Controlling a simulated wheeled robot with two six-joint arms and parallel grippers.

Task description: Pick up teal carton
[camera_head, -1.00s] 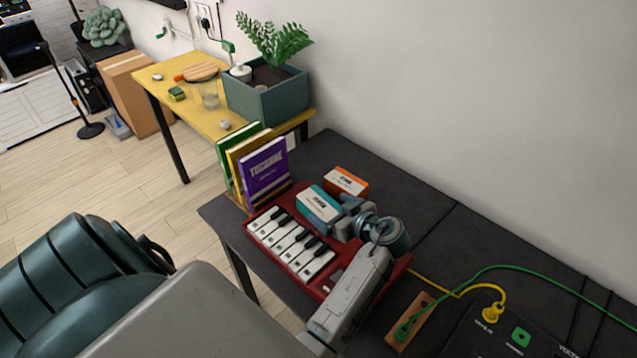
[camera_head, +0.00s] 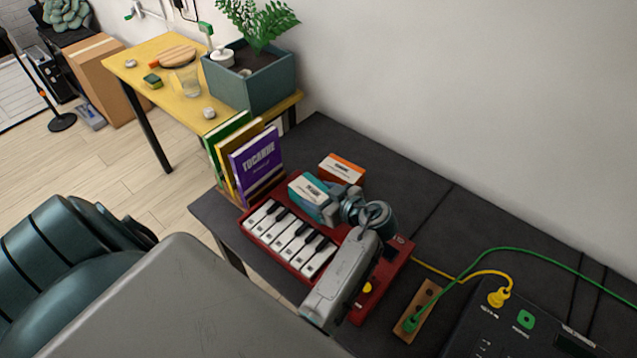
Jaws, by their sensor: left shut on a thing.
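The teal carton (camera_head: 309,194), with a white label on its top, is above the back edge of the red keyboard. My left gripper (camera_head: 333,200) is shut on its right side and partly hides it. I cannot tell whether the carton touches the keyboard or is lifted slightly. An orange carton (camera_head: 342,170) with a white label stands just behind it on the dark table. My right gripper is not in view.
The red keyboard (camera_head: 292,244) lies under my left arm. Upright books (camera_head: 257,163) stand left of the carton. A wooden block (camera_head: 417,311) with cables and a black device (camera_head: 520,330) are at right. The back of the dark table (camera_head: 400,188) is clear.

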